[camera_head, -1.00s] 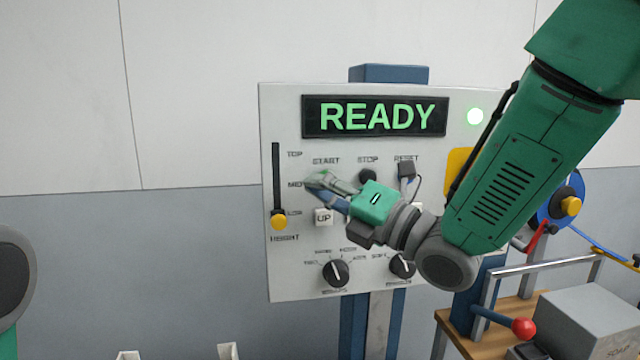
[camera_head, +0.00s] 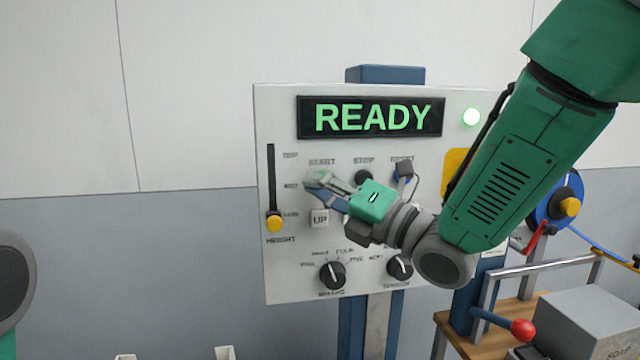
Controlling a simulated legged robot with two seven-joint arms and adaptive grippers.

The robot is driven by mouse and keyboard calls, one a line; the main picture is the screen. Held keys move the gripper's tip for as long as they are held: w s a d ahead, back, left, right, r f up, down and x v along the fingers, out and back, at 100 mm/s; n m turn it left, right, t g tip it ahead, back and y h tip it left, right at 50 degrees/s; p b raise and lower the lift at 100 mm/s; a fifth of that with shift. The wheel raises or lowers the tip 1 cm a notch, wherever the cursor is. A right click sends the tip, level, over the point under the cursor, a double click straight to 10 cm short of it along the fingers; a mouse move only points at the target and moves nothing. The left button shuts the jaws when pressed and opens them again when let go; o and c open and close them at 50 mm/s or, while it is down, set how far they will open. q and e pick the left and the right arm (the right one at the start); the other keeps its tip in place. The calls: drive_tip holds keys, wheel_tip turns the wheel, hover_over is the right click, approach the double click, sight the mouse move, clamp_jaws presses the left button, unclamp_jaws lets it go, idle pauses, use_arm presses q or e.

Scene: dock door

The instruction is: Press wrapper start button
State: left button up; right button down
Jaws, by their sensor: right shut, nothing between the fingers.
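The wrapper control panel (camera_head: 285,120) is a white board on a blue post, with a black display (camera_head: 372,117) reading READY in green. My right gripper (camera_head: 314,178) is shut and empty, with its fingertips just below the START label (camera_head: 322,162). The gripper hides the start button, and I cannot tell whether the tips touch it. The dark STOP button (camera_head: 363,177) shows right of the fingers. My left gripper is not in view; only part of my left arm shows at the left edge.
An UP button (camera_head: 320,218) sits below the fingers, and a yellow height slider (camera_head: 274,223) is at left. Two black knobs, one (camera_head: 332,275) lower left, are below. A red-knobbed lever (camera_head: 522,330) and a grey box (camera_head: 590,325) stand on the wooden bench at right.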

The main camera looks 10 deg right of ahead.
drive_tip(key=shift+w+d, duration=0.15)
drive_tip(key=shift+d, duration=0.2)
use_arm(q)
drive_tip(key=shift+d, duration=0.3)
use_arm(e)
drive_tip(key=shift+a, duration=0.35)
use_arm(q)
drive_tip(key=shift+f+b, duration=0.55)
drive_tip(key=shift+b, duration=0.1)
use_arm(e)
drive_tip(key=v, duration=0.2)
drive_tip(key=shift+s+d+r, duration=0.15)
drive_tip(key=shift+s+d, duration=0.05)
drive_tip(key=shift+s, duration=0.05)
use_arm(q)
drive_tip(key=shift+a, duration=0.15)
use_arm(e)
drive_tip(key=shift+a, duration=0.1)
